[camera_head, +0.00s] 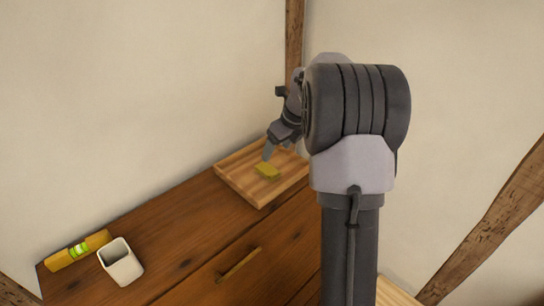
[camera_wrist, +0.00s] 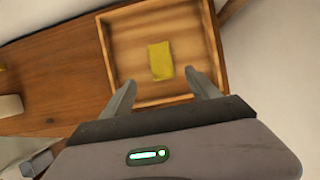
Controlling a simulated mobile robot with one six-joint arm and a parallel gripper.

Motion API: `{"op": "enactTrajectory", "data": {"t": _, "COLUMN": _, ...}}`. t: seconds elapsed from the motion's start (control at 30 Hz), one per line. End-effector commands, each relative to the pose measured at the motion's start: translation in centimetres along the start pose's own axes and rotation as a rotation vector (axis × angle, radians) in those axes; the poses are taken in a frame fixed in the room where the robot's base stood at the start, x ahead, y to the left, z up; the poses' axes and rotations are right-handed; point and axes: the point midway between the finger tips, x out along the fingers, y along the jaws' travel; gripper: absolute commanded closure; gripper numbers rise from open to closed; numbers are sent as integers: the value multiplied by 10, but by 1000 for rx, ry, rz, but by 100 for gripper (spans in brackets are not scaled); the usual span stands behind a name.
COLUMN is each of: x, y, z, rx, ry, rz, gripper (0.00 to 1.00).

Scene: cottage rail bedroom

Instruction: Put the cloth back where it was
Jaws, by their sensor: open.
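A small yellow folded cloth (camera_head: 268,171) lies on the floor of a shallow wooden tray (camera_head: 236,186). In the wrist view the cloth (camera_wrist: 160,61) lies near the middle of the tray (camera_wrist: 105,45), away from its walls. My gripper (camera_head: 268,153) is over the tray, close to the cloth. In the wrist view my gripper (camera_wrist: 161,84) has its two fingers apart, with nothing between them, and the cloth lies just beyond the fingertips. I cannot tell the exact height of the fingers above the tray.
The tray stands on a wooden dresser top (camera_head: 180,240) against the wall. A white cup (camera_head: 120,263) and a yellow packet with a green label (camera_head: 78,250) are at the dresser's left end. The top between them and the tray is clear. A drawer handle (camera_head: 238,264) is on the front.

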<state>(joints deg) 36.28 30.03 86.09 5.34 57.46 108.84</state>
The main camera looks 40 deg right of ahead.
Motion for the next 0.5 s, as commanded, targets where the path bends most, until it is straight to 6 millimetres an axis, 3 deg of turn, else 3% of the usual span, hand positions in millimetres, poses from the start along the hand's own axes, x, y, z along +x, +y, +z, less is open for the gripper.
{"op": "enactTrajectory", "data": {"t": 0.17, "x": -12, "y": 0, "z": 0, "rx": 0, "ry": 0, "rz": 1, "gripper": 30}}
{"op": "enactTrajectory", "data": {"t": 0.27, "x": -24, "y": 19, "z": 5, "rx": -95, "ry": -6, "rz": 1, "gripper": 30}}
{"op": "enactTrajectory", "data": {"t": 0.37, "x": -66, "y": 88, "z": 13, "rx": -466, "ry": -26, "rz": -2, "gripper": 30}}
{"op": "enactTrajectory", "data": {"t": 0.4, "x": -87, "y": 128, "z": 9, "rx": -686, "ry": -37, "rz": -4, "gripper": 30}}
{"op": "enactTrajectory", "data": {"t": 0.47, "x": -118, "y": 189, "z": -8, "rx": -1046, "ry": -60, "rz": -13, "gripper": 30}}
{"op": "enactTrajectory", "data": {"t": 0.5, "x": -135, "y": 226, "z": -26, "rx": -1289, "ry": -76, "rz": -23, "gripper": 30}}
